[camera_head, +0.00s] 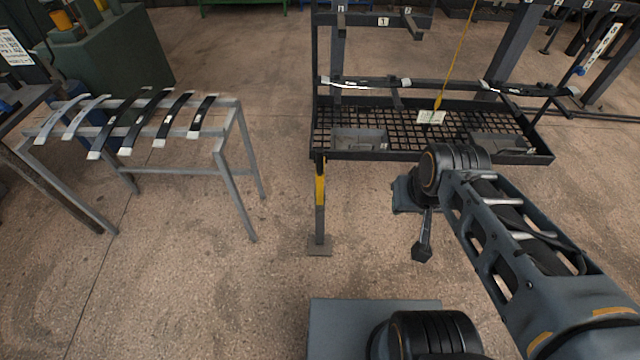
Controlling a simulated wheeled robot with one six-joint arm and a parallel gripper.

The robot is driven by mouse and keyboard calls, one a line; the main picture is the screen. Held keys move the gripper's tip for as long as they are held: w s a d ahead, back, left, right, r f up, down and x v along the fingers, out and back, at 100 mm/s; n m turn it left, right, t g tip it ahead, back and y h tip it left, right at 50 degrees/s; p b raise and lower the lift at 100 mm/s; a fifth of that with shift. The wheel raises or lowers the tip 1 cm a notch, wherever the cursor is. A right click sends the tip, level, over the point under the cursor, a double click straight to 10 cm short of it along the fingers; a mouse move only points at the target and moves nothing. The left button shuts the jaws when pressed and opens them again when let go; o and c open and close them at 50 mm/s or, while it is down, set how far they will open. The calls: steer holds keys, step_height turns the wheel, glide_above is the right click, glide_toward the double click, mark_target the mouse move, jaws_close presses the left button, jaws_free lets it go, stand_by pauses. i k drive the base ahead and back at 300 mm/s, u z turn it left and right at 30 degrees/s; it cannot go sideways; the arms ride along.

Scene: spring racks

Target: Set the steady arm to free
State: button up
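A black spring rack (433,158) with a mesh tray stands at the upper middle and right. At its right side a slanted dark bar carries a small blue knob (580,71), below a narrow white label plate (606,42). This may be the steady arm, but I cannot tell for sure, and the label is too small to read. My gripper (422,254) hangs below my arm's wrist in front of the rack, apart from it. It is small and dark, and whether its fingers are open or shut does not show. I see nothing in it.
A grey metal stand (232,160) with several leaf springs is at the left. Leaf springs (365,84) lie across the rack. A yellow cord (455,60) with a white tag hangs over the tray. A yellow-black post (320,190) stands at the rack's front left. The floor between stand and rack is clear.

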mark_target(321, 158)
steer(key=u, duration=0.55)
steer(key=k, duration=0.6)
steer(key=u, duration=1)
steer(key=i, duration=1.1)
steer(key=z, duration=0.7)
